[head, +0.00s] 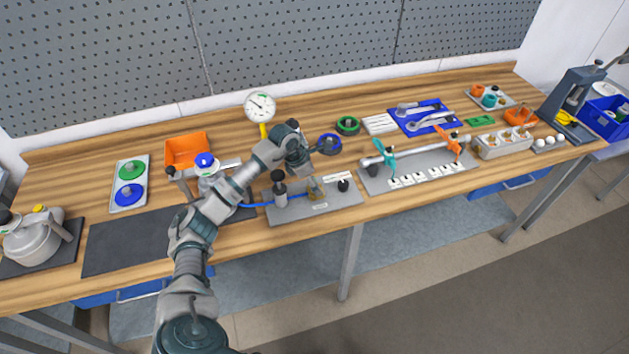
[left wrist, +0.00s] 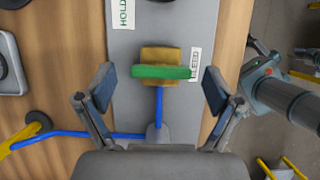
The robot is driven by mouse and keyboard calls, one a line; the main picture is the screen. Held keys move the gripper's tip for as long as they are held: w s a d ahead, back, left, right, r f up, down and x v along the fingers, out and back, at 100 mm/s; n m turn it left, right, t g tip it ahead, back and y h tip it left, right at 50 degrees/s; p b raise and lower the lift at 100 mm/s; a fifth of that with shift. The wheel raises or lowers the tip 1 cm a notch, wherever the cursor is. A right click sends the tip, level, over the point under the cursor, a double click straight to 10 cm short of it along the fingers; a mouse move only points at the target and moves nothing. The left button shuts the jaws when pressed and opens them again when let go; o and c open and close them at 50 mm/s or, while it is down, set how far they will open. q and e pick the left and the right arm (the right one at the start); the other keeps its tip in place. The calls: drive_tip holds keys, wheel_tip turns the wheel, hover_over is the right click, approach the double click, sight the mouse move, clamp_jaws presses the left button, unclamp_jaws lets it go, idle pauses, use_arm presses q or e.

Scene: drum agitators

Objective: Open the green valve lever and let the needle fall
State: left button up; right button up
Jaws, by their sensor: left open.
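The green valve lever (left wrist: 162,72) lies crosswise on a brass valve body (left wrist: 161,53) in the left wrist view. My left gripper (left wrist: 159,92) is open, with one finger on each side of the lever and apart from it. In the head view this gripper (head: 303,170) hangs over the grey plate, close to the brass valve (head: 314,187); the lever is hard to make out there. A round white gauge (head: 260,107) with a dark needle stands behind my arm.
A blue hose (left wrist: 158,105) runs from the valve along the grey plate (left wrist: 128,65). Blue and green rings lie behind. The dark mat (head: 125,243) is bare.

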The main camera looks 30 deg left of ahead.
use_arm(q)
drive_tip(key=shift+a+f, duration=0.1)
drive_tip(key=shift+f, duration=0.1)
drive_tip(key=shift+r, duration=0.1)
drive_tip(key=c, duration=1.1)
drive_tip(key=shift+c, duration=0.2)
